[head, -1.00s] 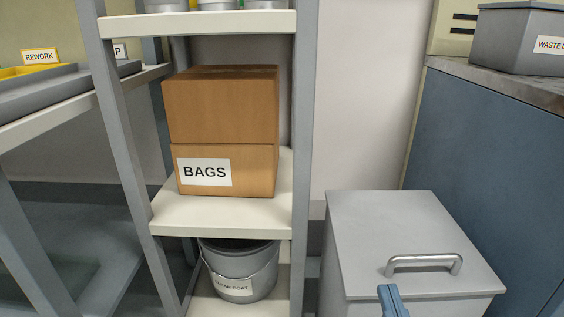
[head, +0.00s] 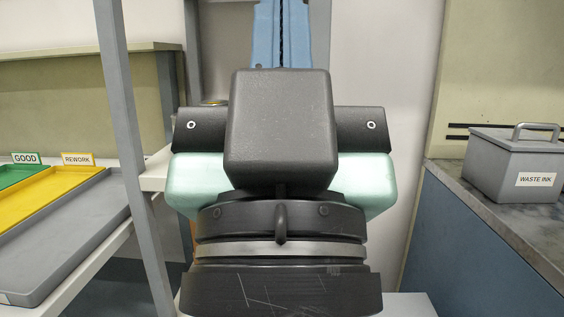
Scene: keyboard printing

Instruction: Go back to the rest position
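My gripper (head: 281,20) is raised close in front of the head camera, in the upper middle of the view. Its two light-blue fingers point up, side by side, with only a thin dark seam between them. It looks shut, with nothing visible held in it. The fingertips run out at the top edge. The dark wrist housing and pale green body below the fingers fill the middle and hide most of the shelf behind.
A grey shelf post (head: 124,140) stands to the left. Beyond it a bench holds a grey tray (head: 60,240), a yellow REWORK tray (head: 50,190) and a green GOOD tray (head: 15,174). At right, a lidded WASTE INK box (head: 510,165) sits on a blue-sided counter (head: 480,255).

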